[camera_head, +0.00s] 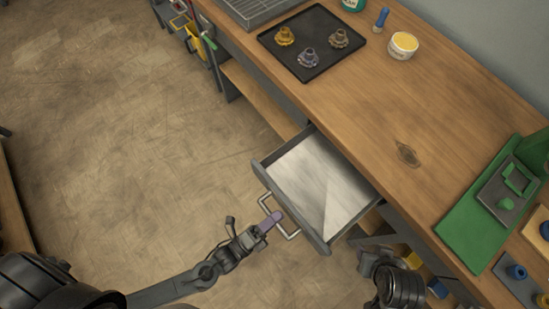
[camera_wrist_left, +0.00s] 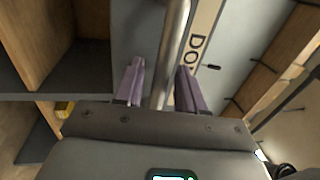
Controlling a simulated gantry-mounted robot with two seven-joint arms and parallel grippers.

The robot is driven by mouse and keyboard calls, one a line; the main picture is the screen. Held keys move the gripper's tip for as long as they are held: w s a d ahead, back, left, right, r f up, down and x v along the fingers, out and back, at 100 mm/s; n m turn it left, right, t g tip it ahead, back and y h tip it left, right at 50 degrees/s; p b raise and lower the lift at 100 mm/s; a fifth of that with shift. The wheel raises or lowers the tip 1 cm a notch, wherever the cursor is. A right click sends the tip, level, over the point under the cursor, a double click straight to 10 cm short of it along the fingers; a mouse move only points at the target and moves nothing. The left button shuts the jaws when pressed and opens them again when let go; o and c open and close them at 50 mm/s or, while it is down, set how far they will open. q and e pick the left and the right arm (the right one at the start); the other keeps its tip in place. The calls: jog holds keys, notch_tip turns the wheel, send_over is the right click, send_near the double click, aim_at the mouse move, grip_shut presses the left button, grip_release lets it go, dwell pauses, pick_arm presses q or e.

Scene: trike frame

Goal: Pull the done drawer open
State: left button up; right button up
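The done drawer (camera_head: 318,186) stands pulled out from the front of the wooden bench, and its inside looks empty. Its metal bar handle (camera_head: 290,236) is on the drawer's front. My left gripper (camera_head: 271,221) is at the handle. In the left wrist view, the purple fingers (camera_wrist_left: 160,88) stand apart on either side of the handle bar (camera_wrist_left: 175,40), with a gap visible beside the bar. Part of the lettering "DO" shows on the drawer's label (camera_wrist_left: 196,50). Part of my right arm (camera_head: 398,284) shows at the lower right; its fingertips cannot be made out.
On the bench (camera_head: 420,120) are a black tray (camera_head: 318,65) with several gear-like parts, a yellow-topped tub (camera_head: 403,45) and a green board (camera_head: 470,232). Open shelving lies beneath the bench. The floor (camera_head: 120,140) left of the drawer is clear.

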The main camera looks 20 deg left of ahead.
pick_arm(q)
jog(key=v, duration=1)
jog(key=shift+s+a+f+p, duration=0.2)
jog(key=shift+s+p, duration=0.1)
jog(key=shift+s, duration=0.05)
